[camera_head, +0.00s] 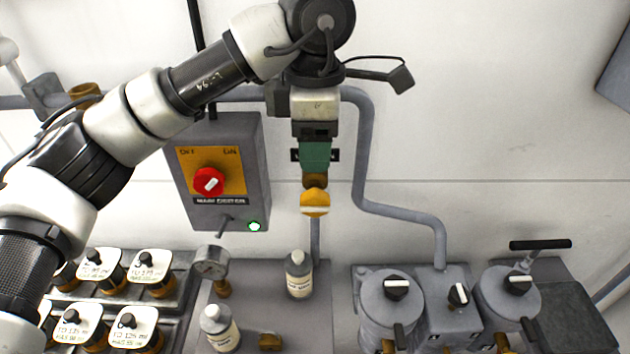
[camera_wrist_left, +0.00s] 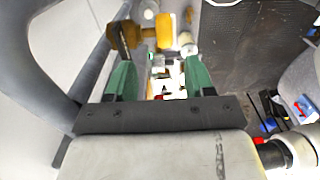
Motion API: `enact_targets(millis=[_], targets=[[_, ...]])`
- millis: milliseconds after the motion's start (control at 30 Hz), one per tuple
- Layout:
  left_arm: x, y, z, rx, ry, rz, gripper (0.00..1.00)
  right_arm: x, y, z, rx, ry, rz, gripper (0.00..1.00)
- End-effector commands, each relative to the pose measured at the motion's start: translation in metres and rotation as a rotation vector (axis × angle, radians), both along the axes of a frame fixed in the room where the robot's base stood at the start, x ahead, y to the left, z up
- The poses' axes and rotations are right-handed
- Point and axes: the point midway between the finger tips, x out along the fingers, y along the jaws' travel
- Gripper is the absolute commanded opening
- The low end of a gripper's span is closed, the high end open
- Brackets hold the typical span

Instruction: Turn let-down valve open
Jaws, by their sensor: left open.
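A valve with a yellow knob (camera_head: 315,204) sits on a thin vertical pipe at the wall, likely the let-down valve; a pale band crosses the knob. Its brass body (camera_wrist_left: 126,37) and yellow part (camera_wrist_left: 165,30) show beyond the fingertips in the left wrist view. My left gripper (camera_head: 315,168) has green fingers and appears just above the knob in the head view. In the left wrist view the gripper (camera_wrist_left: 160,72) is open, with nothing between its fingers. Contact with the valve cannot be told. My right gripper is in neither view.
A grey switch box (camera_head: 242,125) with a red rotary knob (camera_head: 209,181) is left of the gripper. A grey pipe (camera_head: 362,150) bends down on the right. Below stand a gauge (camera_head: 211,262), two bottles, labelled jars and grey pots (camera_head: 390,310).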

Motion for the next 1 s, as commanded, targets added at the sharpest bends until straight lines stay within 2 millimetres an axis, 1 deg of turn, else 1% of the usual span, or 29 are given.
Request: enact_targets(millis=[67,167,233,333,467,600,767,1000], targets=[[0.000,0.000,-0.007,0.003,0.003,0.000,0.53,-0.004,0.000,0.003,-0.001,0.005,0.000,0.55],[-0.001,0.000,-0.022,0.002,0.005,-0.001,0.53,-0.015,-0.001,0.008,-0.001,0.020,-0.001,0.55],[-0.001,0.000,-0.034,0.002,0.006,-0.001,0.53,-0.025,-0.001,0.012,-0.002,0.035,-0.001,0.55],[-0.001,0.001,-0.054,0.002,0.006,-0.001,0.53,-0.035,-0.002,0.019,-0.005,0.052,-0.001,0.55],[-0.002,0.000,-0.077,0.001,0.006,-0.001,0.53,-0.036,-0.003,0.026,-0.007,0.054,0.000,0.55],[-0.001,0.000,-0.095,0.000,0.004,0.000,0.53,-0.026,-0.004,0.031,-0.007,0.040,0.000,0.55],[-0.001,0.000,-0.105,0.000,0.002,-0.001,0.53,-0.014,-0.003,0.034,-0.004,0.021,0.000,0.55],[-0.001,0.000,-0.106,-0.001,0.001,-0.001,0.53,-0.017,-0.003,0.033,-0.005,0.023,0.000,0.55]])
